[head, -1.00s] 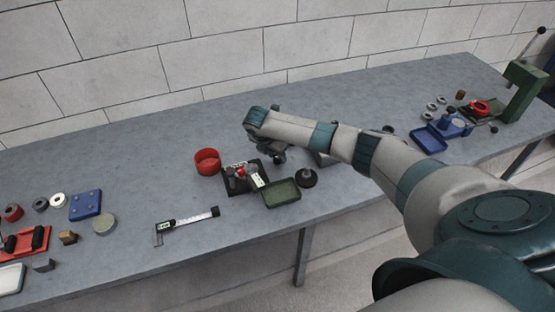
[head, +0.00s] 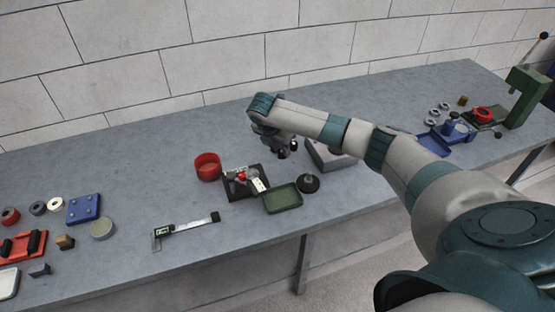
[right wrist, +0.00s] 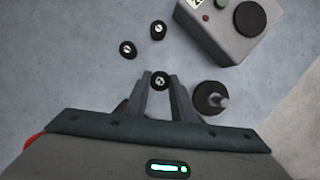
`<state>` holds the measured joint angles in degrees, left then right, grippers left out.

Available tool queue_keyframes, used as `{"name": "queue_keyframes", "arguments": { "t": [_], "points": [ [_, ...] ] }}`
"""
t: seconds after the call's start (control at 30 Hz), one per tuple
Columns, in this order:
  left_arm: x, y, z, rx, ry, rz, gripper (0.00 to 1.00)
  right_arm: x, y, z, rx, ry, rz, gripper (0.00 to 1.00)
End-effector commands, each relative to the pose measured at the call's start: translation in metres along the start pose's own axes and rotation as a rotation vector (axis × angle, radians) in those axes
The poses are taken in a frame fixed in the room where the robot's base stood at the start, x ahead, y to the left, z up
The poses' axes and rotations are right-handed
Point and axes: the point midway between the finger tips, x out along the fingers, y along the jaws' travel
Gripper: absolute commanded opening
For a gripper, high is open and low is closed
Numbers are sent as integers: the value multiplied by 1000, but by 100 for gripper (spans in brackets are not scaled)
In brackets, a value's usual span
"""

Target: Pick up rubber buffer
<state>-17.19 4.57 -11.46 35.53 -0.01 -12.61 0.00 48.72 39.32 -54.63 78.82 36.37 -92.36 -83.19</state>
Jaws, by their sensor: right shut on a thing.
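Small black round rubber buffers with pale centres show in the right wrist view. One buffer (right wrist: 160,81) sits between the fingertips of my right gripper (right wrist: 160,86), which is shut on it. Two more lie on the bench beyond the fingers: one buffer (right wrist: 127,49) to the left and another buffer (right wrist: 158,30) farther up. In the head view my right gripper (head: 286,146) points down over the bench, and the held buffer is too small to make out there. My left gripper is not in view.
A black round base with a pin (right wrist: 211,98) stands close right of the fingers. A grey box with a knob (right wrist: 232,35) is beyond it.

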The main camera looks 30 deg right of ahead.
Motion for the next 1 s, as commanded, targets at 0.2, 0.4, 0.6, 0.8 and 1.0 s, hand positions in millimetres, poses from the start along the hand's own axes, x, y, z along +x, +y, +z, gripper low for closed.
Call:
{"name": "queue_keyframes", "arguments": {
  "t": [0.2,0.4,0.6,0.8,1.0],
  "points": [
    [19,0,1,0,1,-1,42,-7,-29,42,3,-3,-1,2],
    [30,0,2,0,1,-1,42,-17,-50,74,3,-2,-1,2],
    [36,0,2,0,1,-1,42,-23,-62,92,1,0,-1,2],
    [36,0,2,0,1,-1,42,-26,-66,98,1,1,-1,2],
    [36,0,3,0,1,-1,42,-26,-66,98,0,1,-1,2]
  ]
}}
